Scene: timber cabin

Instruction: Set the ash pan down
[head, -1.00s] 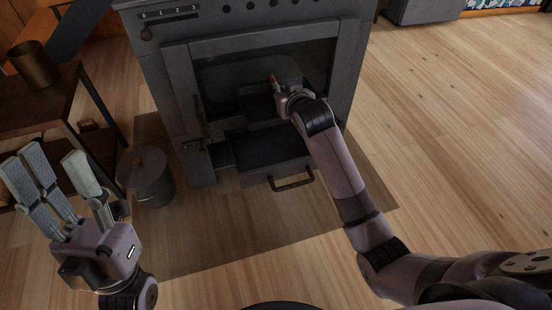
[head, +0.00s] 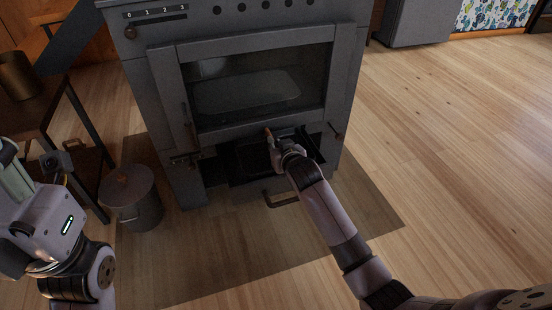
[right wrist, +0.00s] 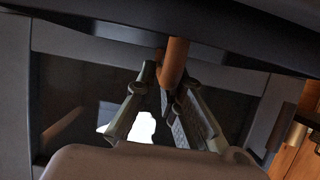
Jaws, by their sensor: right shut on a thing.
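My right gripper (head: 274,143) is shut on the wooden handle (right wrist: 177,60) of the ash pan, low at the stove front. The dark ash pan (head: 252,160) is at the level of the open bottom drawer, below the oven window. I cannot tell whether it touches the drawer floor, as the gripper and shadow hide its contact. The drawer's bar handle (head: 282,203) sticks out in front. My left gripper (head: 36,170) is at the left edge, partly cut off, with its fingers apart and empty.
The grey stove (head: 165,110) stands ahead on a dark floor mat (head: 330,235). A lidded metal bucket (head: 132,200) stands left of it. A wooden side table (head: 50,95) with a brown pot (head: 18,75) is at far left. The wooden floor at right is clear.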

